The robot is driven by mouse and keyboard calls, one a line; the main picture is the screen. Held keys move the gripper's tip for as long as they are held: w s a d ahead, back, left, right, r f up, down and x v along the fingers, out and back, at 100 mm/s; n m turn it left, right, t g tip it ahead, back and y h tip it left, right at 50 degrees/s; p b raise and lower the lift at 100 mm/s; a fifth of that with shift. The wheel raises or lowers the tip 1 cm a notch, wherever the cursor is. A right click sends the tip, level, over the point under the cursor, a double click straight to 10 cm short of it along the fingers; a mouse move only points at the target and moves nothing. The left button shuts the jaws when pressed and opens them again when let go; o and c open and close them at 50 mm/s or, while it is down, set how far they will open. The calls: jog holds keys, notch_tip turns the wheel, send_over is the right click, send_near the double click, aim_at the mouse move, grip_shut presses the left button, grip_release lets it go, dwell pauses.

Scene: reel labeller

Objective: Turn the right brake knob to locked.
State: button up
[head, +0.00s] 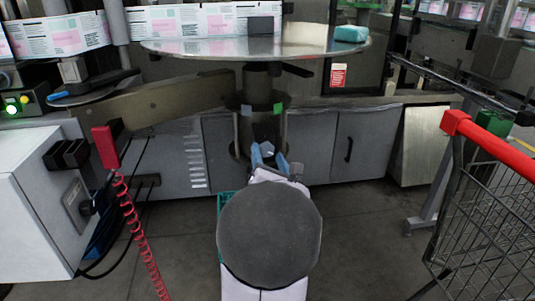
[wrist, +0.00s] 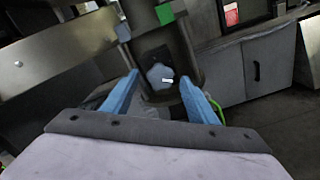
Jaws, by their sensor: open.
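A pale blue-grey lobed knob (wrist: 158,73) sits low on the dark column under the round table. A small white mark shows on its right side in the wrist view. I see only this one knob, so I cannot tell whether it is the right brake knob. It also shows in the head view (head: 267,147). My gripper (wrist: 160,82) is open, its two blue fingers to the left and right of the knob. In the head view my gripper (head: 269,157) points at the column. Whether the fingers touch the knob is unclear.
A green patch (head: 277,108) and a grey patch (head: 246,110) are on the column above the knob. The round metal table (head: 200,48) overhangs it. A red-handled cart (head: 490,190) stands right; a red coiled cable (head: 132,225) hangs left. Grey cabinets (head: 315,148) stand behind.

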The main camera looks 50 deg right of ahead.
jog(key=shift+x, duration=0.8)
jog(key=c, duration=1.1)
jog(key=shift+o, duration=0.2)
